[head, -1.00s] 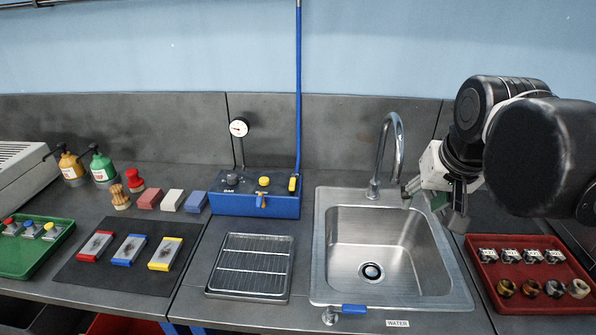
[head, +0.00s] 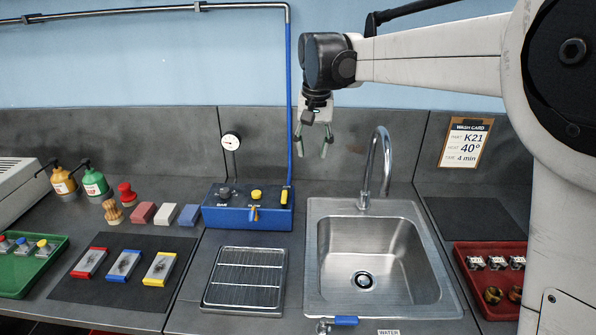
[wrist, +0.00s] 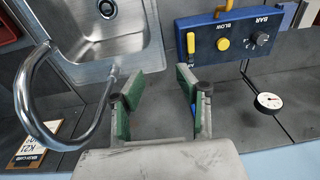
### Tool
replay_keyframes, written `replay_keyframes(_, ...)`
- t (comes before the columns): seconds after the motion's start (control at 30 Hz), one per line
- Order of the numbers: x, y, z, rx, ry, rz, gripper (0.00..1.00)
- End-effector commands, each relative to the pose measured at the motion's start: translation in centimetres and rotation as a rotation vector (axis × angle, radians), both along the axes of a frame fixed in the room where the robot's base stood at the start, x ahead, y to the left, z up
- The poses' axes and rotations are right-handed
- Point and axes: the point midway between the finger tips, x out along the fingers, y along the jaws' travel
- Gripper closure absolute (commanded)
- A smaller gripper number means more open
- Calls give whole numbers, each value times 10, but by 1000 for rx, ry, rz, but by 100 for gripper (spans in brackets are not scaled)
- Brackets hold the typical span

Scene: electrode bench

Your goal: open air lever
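A blue box (head: 247,216) stands at the back of the bench, with a yellow-handled lever (head: 285,194) on its right end. A yellow button (head: 256,194) and a dark knob sit on its top. In the wrist view the lever (wrist: 191,43) is beyond my right fingertip, beside the yellow BLOW button (wrist: 223,44). My gripper (head: 313,147) points down, above and a little right of the box, near the back wall. It is open and empty; the wrist view (wrist: 157,82) shows a clear gap between the green-padded fingers. Nothing touches the lever.
The curved faucet (head: 387,158) rises right of my gripper over the sink (head: 410,285). A wire rack (head: 213,291) lies in front, and several blocks sit left.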

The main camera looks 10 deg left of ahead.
Motion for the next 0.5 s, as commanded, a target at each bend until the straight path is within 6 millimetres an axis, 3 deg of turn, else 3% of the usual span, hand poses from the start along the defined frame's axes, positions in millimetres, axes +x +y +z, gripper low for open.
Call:
replay_keyframes(0.1,19,32,-13,-12,38,7,67)
replay_keyframes(0.23,31,59,-27,-26,71,12,67)
replay_keyframes(0.5,41,83,-44,-41,104,15,67)
